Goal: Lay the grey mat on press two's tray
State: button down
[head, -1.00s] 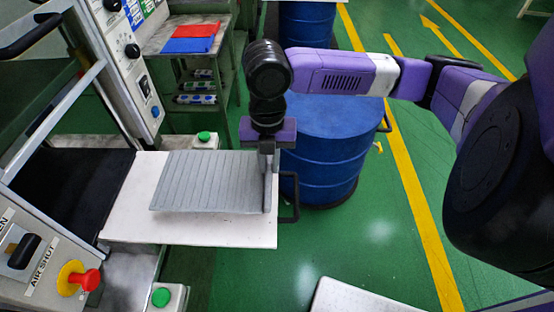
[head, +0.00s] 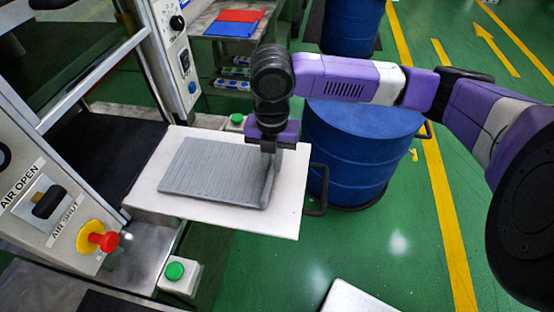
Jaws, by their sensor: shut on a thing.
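The grey ribbed mat (head: 210,172) lies flat over the middle of the white tray (head: 160,205), which sticks out from the press at the left. The tray's white surface shows around the mat. My gripper (head: 268,180) points down at the mat's right edge and is shut on it. The fingertips are low, close to the tray surface. Whether the mat touches the tray all along cannot be told for sure.
A control panel with a red button (head: 107,242) stands at the left front. A blue barrel (head: 350,150) stands just behind and right of the tray. A handle (head: 320,190) juts from the tray's right edge. Red and blue mats lie on a rack behind.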

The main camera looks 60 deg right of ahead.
jog(key=shift+f+b, duration=0.4)
jog(key=shift+f, duration=0.15)
dwell(0.6)
jog(key=c, duration=1.3)
grip_release()
jog(key=shift+r, duration=0.1)
notch_tip(320, 180, up, 8)
jog(key=shift+f, duration=0.15)
